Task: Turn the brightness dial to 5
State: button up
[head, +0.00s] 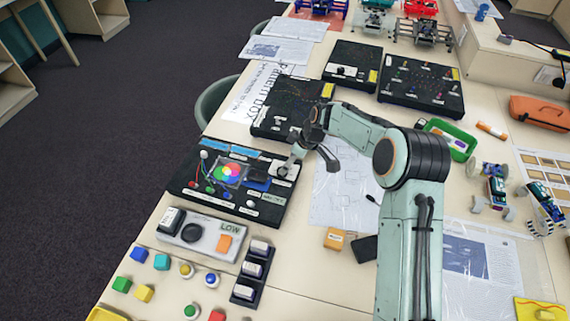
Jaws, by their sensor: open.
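The black panel (270,211) with a colour wheel (228,174), small coloured knobs and white labels lies on the table, left of centre. A pale knob or plate (287,172) is at its upper right corner, partly hidden by a finger of my gripper. I cannot read its label or any number, so I cannot confirm it is the brightness dial. My gripper (308,164) is open, with its fingers spread over and beside that corner. I cannot tell whether a finger touches the panel. A grey box (207,235) marked LOW, with a round black knob (191,232), lies in front of the panel.
Black boards (290,107) lie beyond the panel. A black strip of switches (252,270) and several coloured blocks and buttons are near the front. A yellow-orange block (334,238) and a dark flat object (364,248) lie right of the panel. A green tray (458,154) is farther right.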

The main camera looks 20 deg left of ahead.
jog(key=x, duration=0.4)
jog(key=shift+a+f, duration=0.1)
jog(key=shift+f, duration=0.15)
grip_shut()
